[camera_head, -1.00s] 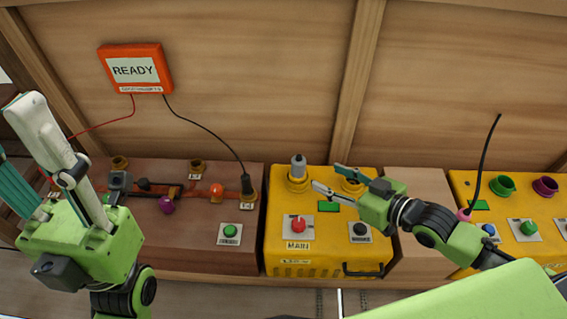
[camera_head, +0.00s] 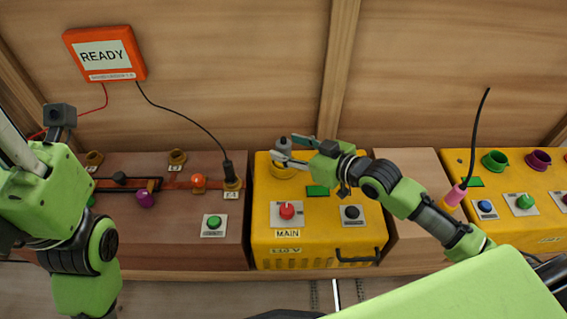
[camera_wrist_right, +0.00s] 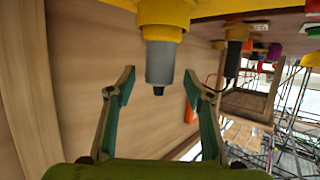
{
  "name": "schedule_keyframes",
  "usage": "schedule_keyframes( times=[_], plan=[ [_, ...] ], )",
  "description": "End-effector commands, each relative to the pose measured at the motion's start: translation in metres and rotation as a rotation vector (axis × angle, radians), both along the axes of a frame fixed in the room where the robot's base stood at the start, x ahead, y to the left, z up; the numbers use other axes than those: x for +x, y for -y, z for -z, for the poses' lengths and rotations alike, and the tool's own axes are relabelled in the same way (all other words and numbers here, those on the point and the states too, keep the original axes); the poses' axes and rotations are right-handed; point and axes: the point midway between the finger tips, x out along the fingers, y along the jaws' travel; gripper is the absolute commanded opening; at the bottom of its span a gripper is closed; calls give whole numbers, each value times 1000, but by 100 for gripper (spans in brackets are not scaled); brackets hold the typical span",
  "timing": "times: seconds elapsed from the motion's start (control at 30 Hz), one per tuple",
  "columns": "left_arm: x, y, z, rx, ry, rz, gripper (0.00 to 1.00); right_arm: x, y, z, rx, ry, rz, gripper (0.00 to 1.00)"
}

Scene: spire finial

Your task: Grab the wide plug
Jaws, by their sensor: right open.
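The wide plug (camera_head: 283,147) is a grey cylinder with a dark tip, standing upright in a yellow collar on the middle yellow box. My right gripper (camera_head: 285,149) is at the plug, with its fingers open on either side of it in the head view. In the right wrist view the plug (camera_wrist_right: 160,62) sits between the two open fingers (camera_wrist_right: 160,82), with a gap on both sides and no contact seen. My left gripper (camera_head: 38,185) is at the left edge, its fingertips cut off, away from the plug.
The yellow box (camera_head: 265,215) carries a red MAIN button (camera_head: 287,211) and a black button (camera_head: 352,212). A black plug with a cable (camera_head: 229,172) stands on the brown box to the left. A pink plug (camera_head: 455,195) is on the right. A READY sign (camera_head: 105,55) hangs on the wall.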

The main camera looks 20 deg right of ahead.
Motion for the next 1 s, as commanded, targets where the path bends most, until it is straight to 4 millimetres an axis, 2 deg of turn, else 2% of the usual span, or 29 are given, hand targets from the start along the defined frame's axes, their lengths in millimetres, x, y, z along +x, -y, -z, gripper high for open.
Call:
schedule_keyframes(
  times=[0.03, 0.2, 0.47, 0.5, 0.67, 0.7, 1.0],
  plan=[
    [-4, 0, 2, 0, 21, 0, 40, 6, -2, 6, 1, 4, 0, 48],
    [-9, 1, -4, 4, 50, -3, 40, 19, -10, 9, 0, 3, 1, 48],
    [-9, 2, -7, 4, 52, -3, 40, 21, -11, 8, -1, 0, 0, 48],
    [-9, 2, -7, 4, 52, -3, 40, 21, -11, 9, -1, 0, 0, 45],
    [-9, 2, -7, 4, 52, -3, 40, 21, -11, 8, -1, 0, 0, 4],
    [-9, 2, -7, 4, 52, -2, 40, 21, -11, 9, -1, 0, 0, 0],
    [-9, 2, -8, 4, 52, -2, 40, 21, -11, 7, -1, 3, 0, 0]
  ],
)
